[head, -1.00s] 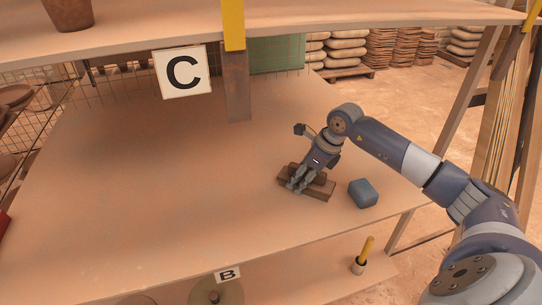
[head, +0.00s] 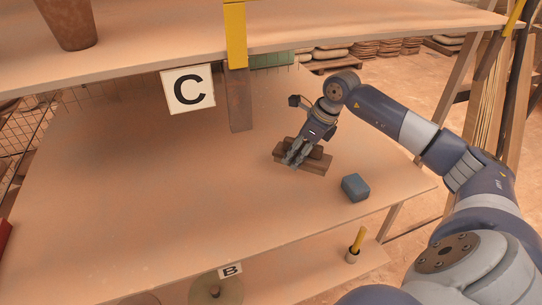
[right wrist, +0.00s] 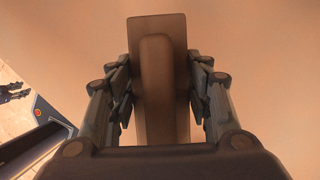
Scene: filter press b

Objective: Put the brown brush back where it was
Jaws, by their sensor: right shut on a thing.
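The brown brush (head: 316,165) is at the right part of the middle shelf (head: 150,210), behind and left of a blue-grey block (head: 355,187). It has a flat board with a raised grip along its middle. My right gripper (head: 294,160) reaches down on it and is shut on the raised grip. In the right wrist view the brush (right wrist: 158,35) runs lengthwise between the two fingers (right wrist: 160,105); its near end is hidden by the gripper body. I cannot tell whether the brush touches the shelf. My left gripper is not in the head view.
A sign C (head: 188,90) hangs by a post (head: 238,95) at the back. A brown pot (head: 68,22) stands on the upper shelf. A yellow-handled tool (head: 357,242) and a round disc (head: 216,291) are on the lower shelf. The middle shelf's left and centre are clear.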

